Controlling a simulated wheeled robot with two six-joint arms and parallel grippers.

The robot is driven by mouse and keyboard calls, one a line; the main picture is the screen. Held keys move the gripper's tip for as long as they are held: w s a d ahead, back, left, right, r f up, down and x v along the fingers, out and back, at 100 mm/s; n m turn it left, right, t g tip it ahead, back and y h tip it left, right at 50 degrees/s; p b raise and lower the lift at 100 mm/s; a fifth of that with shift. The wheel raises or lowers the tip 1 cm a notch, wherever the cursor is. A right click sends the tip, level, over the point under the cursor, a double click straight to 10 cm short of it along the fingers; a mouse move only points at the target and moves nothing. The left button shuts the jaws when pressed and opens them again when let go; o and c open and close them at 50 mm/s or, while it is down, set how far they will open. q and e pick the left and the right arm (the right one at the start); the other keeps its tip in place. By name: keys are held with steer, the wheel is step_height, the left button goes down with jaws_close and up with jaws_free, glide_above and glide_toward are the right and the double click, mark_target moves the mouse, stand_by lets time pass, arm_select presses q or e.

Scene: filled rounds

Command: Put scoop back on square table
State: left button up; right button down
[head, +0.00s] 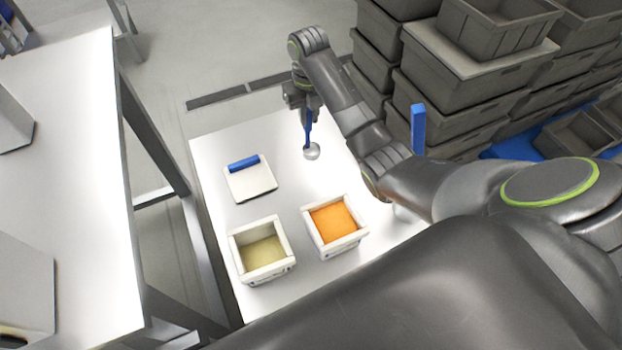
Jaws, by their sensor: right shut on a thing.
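My right gripper (301,96) is shut on the blue handle of the scoop (312,152). The scoop hangs with its round metal head down over the far part of the white square table (213,153). I cannot tell whether the head touches the tabletop. My right arm crosses the view from the lower right and hides the table's right side. My left gripper is not in view.
An open white box with pale yellow filling (236,251) and one with orange filling (312,236) stand on the near part of the table. A flat white piece with a blue grip (250,186) lies behind them. Stacked grey crates (450,85) rise behind. Another white table (70,140) stands left.

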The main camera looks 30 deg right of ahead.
mark_target(309, 132)
step_height(309, 132, down, 6)
steer(key=b, duration=0.4)
steer(key=shift+s+r+b, duration=0.1)
steer(key=shift+r+b, duration=0.15)
steer(key=shift+b, duration=0.15)
steer(key=shift+f+p, duration=0.4)
steer(key=shift+f, duration=0.15)
step_height(309, 132, down, 3)
steer(key=shift+f+p, duration=0.1)
steer(key=shift+p, duration=0.25)
steer(key=shift+f, duration=0.3)
steer(key=c, duration=1.8)
jaws_free()
steer(key=o, duration=0.5)
